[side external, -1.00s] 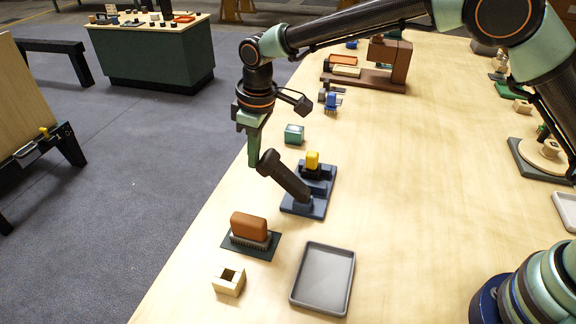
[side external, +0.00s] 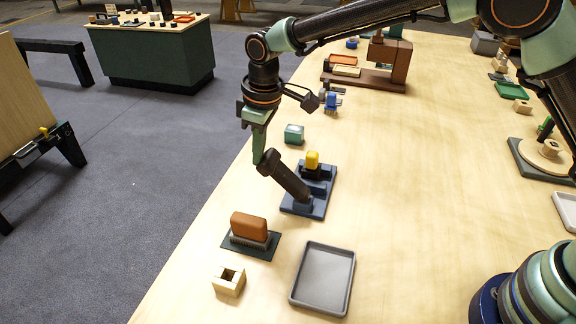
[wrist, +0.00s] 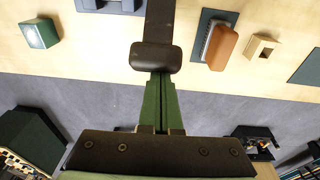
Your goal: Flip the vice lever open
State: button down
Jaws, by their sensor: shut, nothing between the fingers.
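The blue vice (side external: 318,203) stands on the table with a yellow block (side external: 312,160) at its jaws. Its dark lever (side external: 290,184) slopes up and left from the vice, over the table's left edge, and ends in a thick knob (side external: 268,162). My gripper (side external: 258,162) is shut and empty, pointing down at the knob's left side. In the wrist view the green fingertips (wrist: 160,78) are together right at the knob (wrist: 155,57). They look very close to it or touching; I cannot tell which.
A brown brush (side external: 249,228) on a dark mat, a wooden block with a hole (side external: 229,281) and a grey tray (side external: 323,278) lie in front of the vice. A teal box (side external: 294,133) and a blue item (side external: 332,101) lie behind. The table right of the vice is clear.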

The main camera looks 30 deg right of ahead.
jog(key=shift+s+d+r, duration=0.7)
jog(key=shift+s+d, duration=0.05)
jog(key=shift+s+d+r+t+y, duration=0.3)
jog(key=shift+s+d+r+t, duration=0.3)
jog(key=shift+s+d, duration=0.1)
jog(key=shift+s+d+r, duration=0.25)
jog(key=shift+s+d, duration=0.55)
jog(key=shift+s+d+r, duration=0.2)
jog(key=shift+s+d, duration=0.6)
jog(key=shift+r, duration=0.1)
jog(key=shift+r, duration=0.7)
